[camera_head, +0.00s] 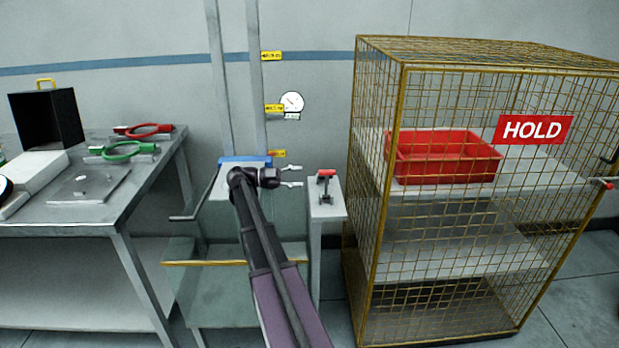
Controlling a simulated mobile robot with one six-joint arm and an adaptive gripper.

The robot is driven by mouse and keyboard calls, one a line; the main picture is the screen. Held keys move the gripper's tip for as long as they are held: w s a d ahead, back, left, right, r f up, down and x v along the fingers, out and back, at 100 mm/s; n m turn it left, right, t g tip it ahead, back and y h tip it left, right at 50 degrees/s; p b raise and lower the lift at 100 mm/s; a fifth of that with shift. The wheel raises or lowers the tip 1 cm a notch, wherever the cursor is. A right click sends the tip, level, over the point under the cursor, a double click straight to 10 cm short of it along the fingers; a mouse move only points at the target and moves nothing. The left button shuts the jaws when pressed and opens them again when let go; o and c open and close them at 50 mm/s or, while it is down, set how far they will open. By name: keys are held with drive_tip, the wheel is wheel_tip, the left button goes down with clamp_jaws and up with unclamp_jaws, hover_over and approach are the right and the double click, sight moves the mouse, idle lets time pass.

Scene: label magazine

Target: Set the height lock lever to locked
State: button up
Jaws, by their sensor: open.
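A small lever with a red handle (327,173) and a dark stem stands on top of a narrow white pedestal (327,212) near the middle of the view; it looks like the height lock lever. Its locked or unlocked marking cannot be read. My gripper (292,176) is just left of the lever, pointing right toward it. Its two pale fingers are apart, with nothing between them, and do not appear to touch the lever. My arm reaches up from the bottom and hides part of the lift platform behind it.
A mast (238,80) with yellow labels and a round gauge (292,101) stand behind. A wire cage (376,230) with a red bin (444,178) and a HOLD sign (533,129) stands close on the right. A workbench (75,218) with green and red rings stands left.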

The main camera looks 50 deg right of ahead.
drive_tip(key=shift+v, duration=0.9)
drive_tip(key=shift+s, duration=0.2)
